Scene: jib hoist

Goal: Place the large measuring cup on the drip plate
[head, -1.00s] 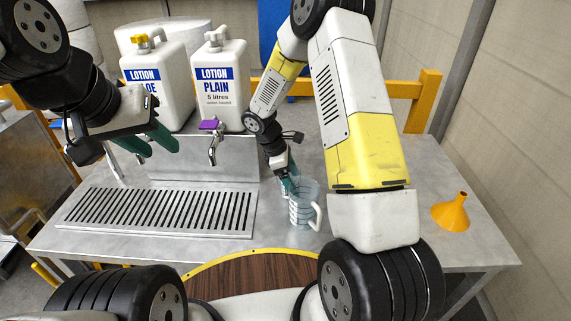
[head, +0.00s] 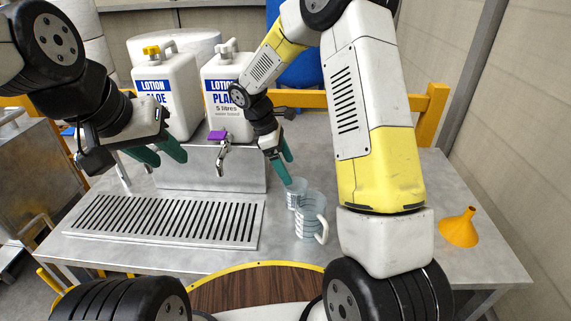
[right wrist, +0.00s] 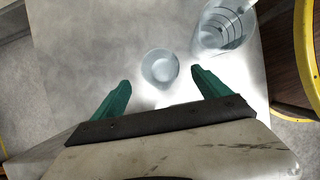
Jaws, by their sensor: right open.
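The large measuring cup (head: 310,218), clear with dark bands and a pale handle, stands upright on the bench right of the drip plate. A smaller clear cup (head: 296,193) is just behind it. The drip plate (head: 250,236) is a slotted metal tray below the taps and is empty. My right gripper (head: 285,170) is open and empty above the small cup. In the right wrist view the small cup (right wrist: 160,67) lies beyond and between the fingertips (right wrist: 158,82), and the large cup (right wrist: 224,28) is to the upper right. My left gripper (head: 161,155) is open and empty above the plate's back left.
Two lotion containers (head: 165,92) (head: 229,90) stand behind the plate. A purple-handled tap (head: 222,150) juts out over its back. An orange funnel (head: 459,228) stands at the bench's right. A round wooden tray (head: 250,290) with a yellow rim is in front.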

